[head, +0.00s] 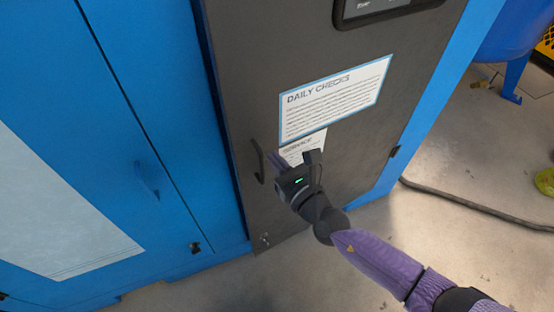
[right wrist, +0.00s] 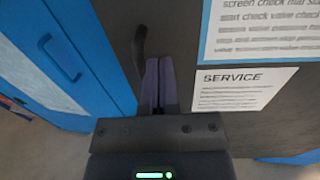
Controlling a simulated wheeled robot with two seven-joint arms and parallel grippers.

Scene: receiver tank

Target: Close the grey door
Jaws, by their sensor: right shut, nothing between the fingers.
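The grey door (head: 340,165) is a tall dark panel in the head view, set in a blue cabinet, with a hinge at its right edge. A dark strip runs along its left edge; I cannot tell for sure how far it stands open. Its black handle (head: 257,162) is near the left edge and also shows in the right wrist view (right wrist: 138,48). My right gripper (head: 277,160) is shut and empty, its purple fingertips (right wrist: 159,62) just right of the handle and close to the door face. Contact cannot be made out. My left gripper is not in view.
A blue cabinet panel (head: 150,100) with its own handle stands left of the door. A "Daily Checks" sheet (head: 330,100) and a Service sheet (right wrist: 240,88) are on the door. A dark hose (head: 470,203) lies on the floor at right, below a blue tank (head: 515,30).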

